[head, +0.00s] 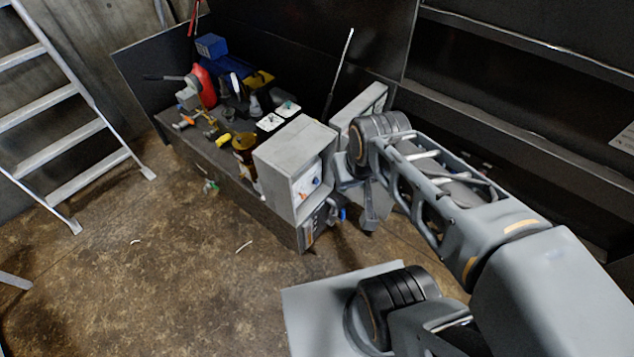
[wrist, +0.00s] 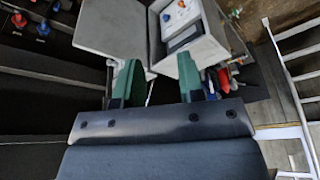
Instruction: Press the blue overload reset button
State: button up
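A grey metal box (head: 290,150) stands at the bench's near end with its door (head: 360,108) swung open. Inside it, a white panel (head: 302,188) carries a blue button (head: 316,181) and an orange-red one. In the wrist view the blue button (wrist: 166,17) shows near the top, beside the orange-red one (wrist: 181,4). My gripper (wrist: 157,78) is open and empty, with its green fingers apart. It is in front of the open box and door, away from the blue button. In the head view my arm partly hides the door.
A lower panel (wrist: 30,32) with blue and red knobs shows at the wrist view's upper left. The bench (head: 215,155) holds several tools and a red can (head: 205,88). A ladder (head: 75,140) stands left. The floor (head: 160,260) between is mostly clear.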

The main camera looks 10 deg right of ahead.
grip_shut()
dwell(1.4)
